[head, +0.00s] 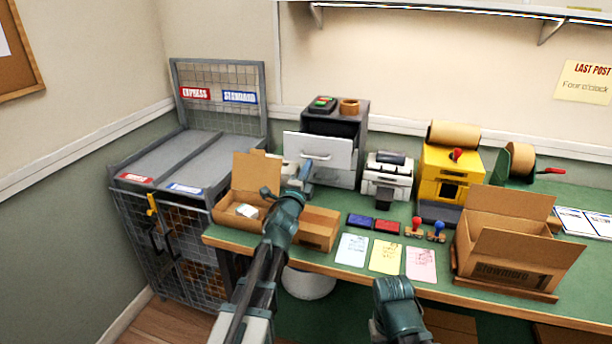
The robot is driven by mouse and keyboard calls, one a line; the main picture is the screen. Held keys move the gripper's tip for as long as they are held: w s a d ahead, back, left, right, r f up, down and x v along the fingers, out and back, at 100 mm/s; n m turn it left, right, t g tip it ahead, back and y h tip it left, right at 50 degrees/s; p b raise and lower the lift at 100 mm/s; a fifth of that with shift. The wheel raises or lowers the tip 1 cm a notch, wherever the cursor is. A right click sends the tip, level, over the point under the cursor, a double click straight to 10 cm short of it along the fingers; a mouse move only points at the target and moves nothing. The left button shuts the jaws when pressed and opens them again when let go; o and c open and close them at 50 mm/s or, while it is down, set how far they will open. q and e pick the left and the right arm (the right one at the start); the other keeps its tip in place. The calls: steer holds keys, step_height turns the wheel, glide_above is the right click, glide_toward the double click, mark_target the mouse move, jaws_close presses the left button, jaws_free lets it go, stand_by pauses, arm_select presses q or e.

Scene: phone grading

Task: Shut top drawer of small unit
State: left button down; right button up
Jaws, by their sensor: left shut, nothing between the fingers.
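The small drawer unit (362,125) is a dark grey cabinet with pale drawer fronts, standing at the back of the green bench. Its top drawer (332,152) is pulled out toward me, with a dark gap behind its white front. My left gripper (306,166) is shut and empty, right at the drawer front near its handle, which it partly hides. I cannot tell whether it touches. My right arm shows only as a teal link at the bottom; its fingers are not visible.
A label printer (388,177) and yellow dispenser (451,170) stand right of the unit. A tape roll (350,106) lies on top of the unit.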

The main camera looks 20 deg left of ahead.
arm_select(q)
steer(key=shift+w+r, duration=0.1)
steer(key=shift+w, duration=0.45)
steer(key=shift+w, duration=0.1)
steer(key=w, duration=1.5)
steer(key=shift+w+d, duration=0.25)
steer(key=shift+w, duration=0.25)
steer(key=shift+w+r, duration=0.15)
